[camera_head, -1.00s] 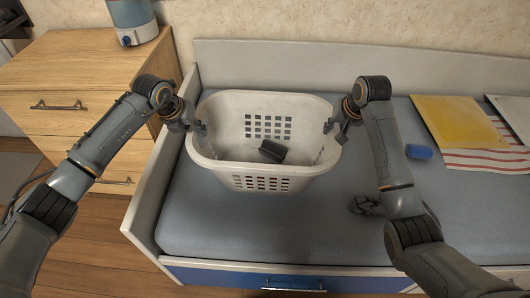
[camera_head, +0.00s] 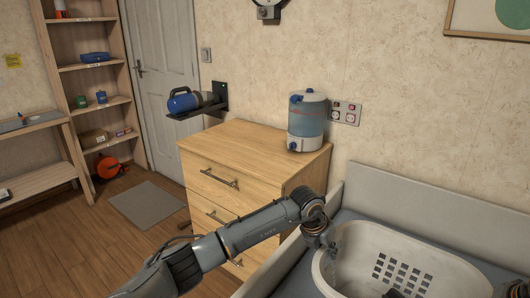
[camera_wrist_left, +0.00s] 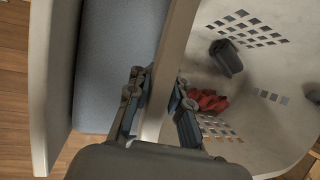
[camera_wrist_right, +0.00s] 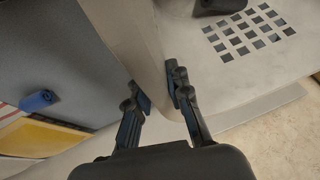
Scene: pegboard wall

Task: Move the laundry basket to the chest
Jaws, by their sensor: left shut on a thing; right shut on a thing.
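The white laundry basket (camera_head: 362,250) is at the lower right of the head view, on the bed, partly cut off by the frame. My left gripper (camera_head: 318,232) is at its left rim; in the left wrist view the left gripper (camera_wrist_left: 158,105) is shut on the rim. A dark object (camera_wrist_left: 227,58) and something red (camera_wrist_left: 207,101) lie inside the basket. The wooden chest (camera_head: 250,165) with drawers stands left of the bed.
A blue and white water dispenser (camera_head: 307,122) stands on the chest's top right corner. The chest top's middle and front are clear. The bed's raised end board (camera_head: 275,268) lies between basket and chest.

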